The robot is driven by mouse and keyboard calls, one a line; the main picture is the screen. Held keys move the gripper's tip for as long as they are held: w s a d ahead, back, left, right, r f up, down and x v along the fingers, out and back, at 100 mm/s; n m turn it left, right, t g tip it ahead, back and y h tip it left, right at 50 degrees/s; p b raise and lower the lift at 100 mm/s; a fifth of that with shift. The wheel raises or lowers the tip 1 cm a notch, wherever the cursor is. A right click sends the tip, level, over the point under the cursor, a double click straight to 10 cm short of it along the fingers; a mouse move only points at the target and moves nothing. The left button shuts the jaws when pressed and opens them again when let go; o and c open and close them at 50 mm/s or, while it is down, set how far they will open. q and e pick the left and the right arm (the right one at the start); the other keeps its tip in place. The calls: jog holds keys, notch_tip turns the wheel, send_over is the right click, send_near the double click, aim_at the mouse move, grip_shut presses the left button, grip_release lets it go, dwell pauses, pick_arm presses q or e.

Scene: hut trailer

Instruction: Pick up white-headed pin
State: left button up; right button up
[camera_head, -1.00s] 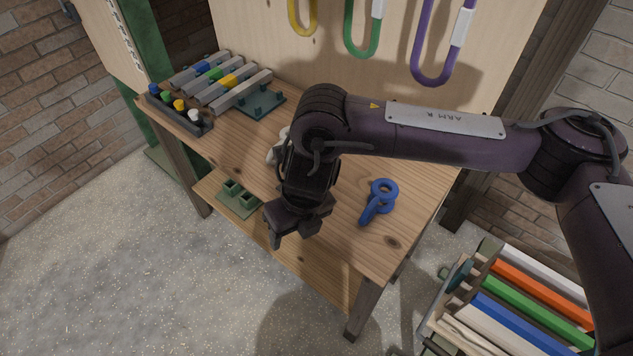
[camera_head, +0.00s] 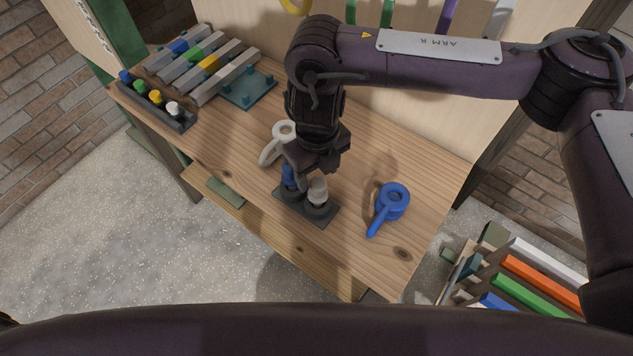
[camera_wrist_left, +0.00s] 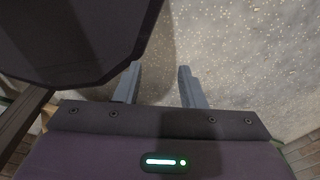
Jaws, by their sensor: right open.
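A white-headed pin (camera_head: 173,109) stands at the right end of a dark rack (camera_head: 178,124) at the table's left, beside yellow, green and blue-headed ones. A second white-topped piece (camera_head: 318,190) stands in a dark block (camera_head: 300,208) near the table's front edge, with a blue-topped piece (camera_head: 288,178) beside it. My right gripper (camera_head: 322,163) is open, pointing down just behind and above that block, and partly covers the blue-topped piece. I see nothing held in it. My left gripper (camera_wrist_left: 158,88) is open and empty above the speckled floor.
A white ring-handled piece (camera_head: 283,133) lies behind the block and a blue one (camera_head: 392,203) to its right. Grey bars and a teal pegged plate (camera_head: 250,90) are at the back left. A crate of coloured bars (camera_head: 530,275) is at lower right.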

jog(key=f, duration=0.1)
jog(key=s+f, duration=0.1)
jog(key=shift+s+f+p, duration=0.15)
jog(key=shift+f+p, duration=0.2)
notch_tip(320, 180, down, 3)
jog(key=shift+f, duration=0.1)
jog(key=c, duration=1)
pick_arm(q)
jog(key=shift+s+d+r, duration=0.15)
jog(key=shift+s+r, duration=0.2)
jog(key=shift+s, duration=0.4)
jog(key=shift+w+f, duration=0.1)
jog(key=shift+f, duration=0.05)
pick_arm(e)
notch_tip(320, 180, up, 20)
